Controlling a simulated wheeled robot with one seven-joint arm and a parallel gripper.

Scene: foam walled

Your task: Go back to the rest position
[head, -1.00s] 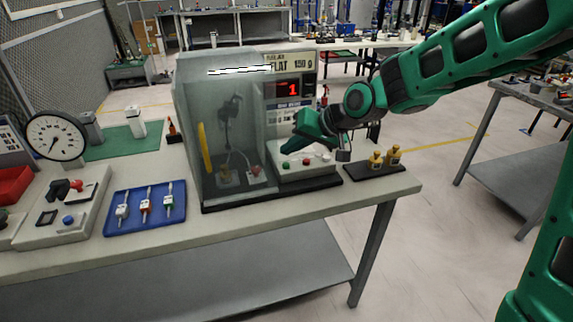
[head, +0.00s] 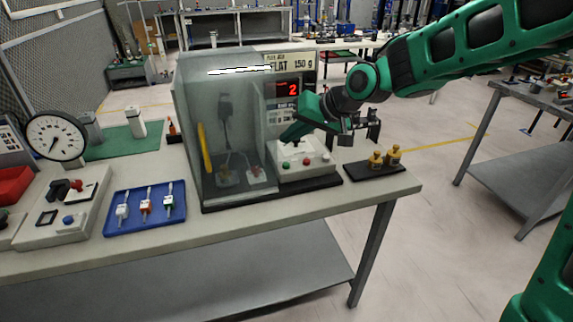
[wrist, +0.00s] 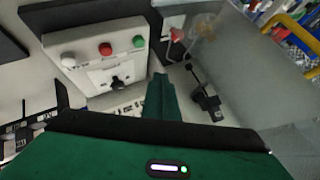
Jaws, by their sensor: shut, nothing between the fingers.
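My green gripper (head: 287,139) is shut and empty. In the head view its tip hovers over the control box (head: 303,160) at the right of the clear-walled tester. The box carries green, red and white buttons along its front. In the wrist view my gripper (wrist: 160,82) points past the control panel (wrist: 95,55), with its white, red and green buttons and a small black knob. The red display (head: 288,89) above the box reads 2.
The tester's clear enclosure (head: 216,130) with a yellow handle stands left of the box. A black tray (head: 372,172) with brass weights lies at the right. A blue tray (head: 145,224), a dial gauge (head: 56,137) and a button panel fill the left bench. Open floor lies right.

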